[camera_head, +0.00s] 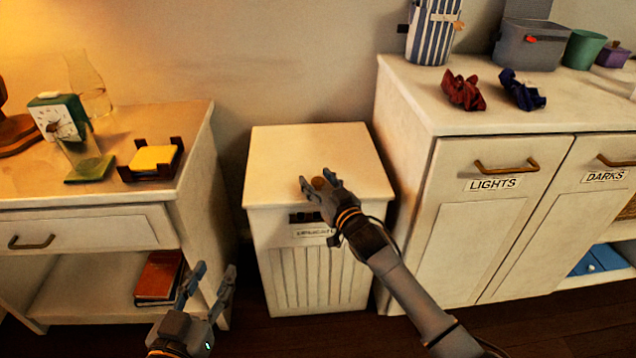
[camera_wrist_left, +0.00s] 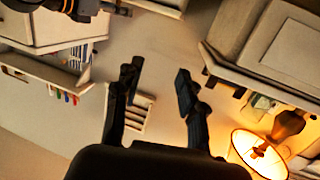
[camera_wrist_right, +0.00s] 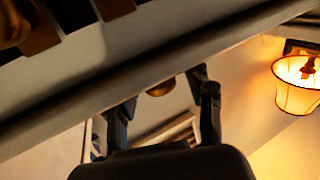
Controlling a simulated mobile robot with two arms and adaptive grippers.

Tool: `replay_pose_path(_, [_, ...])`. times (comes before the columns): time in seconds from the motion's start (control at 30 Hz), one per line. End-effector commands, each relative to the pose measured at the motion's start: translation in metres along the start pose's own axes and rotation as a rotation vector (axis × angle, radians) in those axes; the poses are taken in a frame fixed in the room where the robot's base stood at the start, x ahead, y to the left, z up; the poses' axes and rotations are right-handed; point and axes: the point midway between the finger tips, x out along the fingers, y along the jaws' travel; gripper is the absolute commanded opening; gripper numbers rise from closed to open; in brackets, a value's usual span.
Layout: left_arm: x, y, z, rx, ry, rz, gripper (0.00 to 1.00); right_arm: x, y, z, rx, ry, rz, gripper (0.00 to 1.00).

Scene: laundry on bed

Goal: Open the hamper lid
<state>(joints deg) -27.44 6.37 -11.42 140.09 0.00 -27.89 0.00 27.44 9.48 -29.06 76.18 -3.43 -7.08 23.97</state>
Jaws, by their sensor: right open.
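The white hamper (camera_head: 318,270) stands between two pieces of furniture, with a partly covered label on its front. Its flat lid (camera_head: 285,155) lies closed on top. A small brass knob (camera_head: 319,183) shows near the lid's front edge. My right gripper (camera_head: 316,178) is open at that edge, its fingers near the knob. In the right wrist view the knob (camera_wrist_right: 160,88) appears between the open fingertips (camera_wrist_right: 163,93); I cannot tell whether they touch. My left gripper (camera_head: 209,280) is open and empty, low to the left of the hamper. It also shows open in the left wrist view (camera_wrist_left: 158,75).
A nightstand (camera_head: 190,150) with a clock (camera_head: 60,115), glass items and a yellow note pad (camera_head: 153,158) is at left. A cabinet (camera_head: 420,100) labelled LIGHTS and DARKS stands close at right, with red (camera_head: 463,90) and blue (camera_head: 522,90) cloths on top.

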Motion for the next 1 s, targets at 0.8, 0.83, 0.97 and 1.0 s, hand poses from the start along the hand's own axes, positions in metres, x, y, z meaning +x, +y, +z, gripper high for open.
replay_pose_path(0.8, [0.0,0.0,-0.001,0.0,-0.007,0.0,0.4,0.0,0.0,-0.001,0.001,-0.003,0.0,0.0])
replay_pose_path(0.83, [0.0,0.0,0.0,0.0,-0.015,0.0,0.4,0.0,0.0,-0.002,0.002,-0.004,0.0,0.0])
replay_pose_path(0.97, [-0.003,-0.003,0.019,0.001,-0.118,-0.007,0.4,0.001,0.0,-0.006,0.006,-0.014,-0.001,0.0])
replay_pose_path(1.0, [-0.005,-0.004,0.025,0.002,-0.156,-0.01,0.4,0.001,0.0,-0.008,0.008,-0.017,-0.001,0.0])
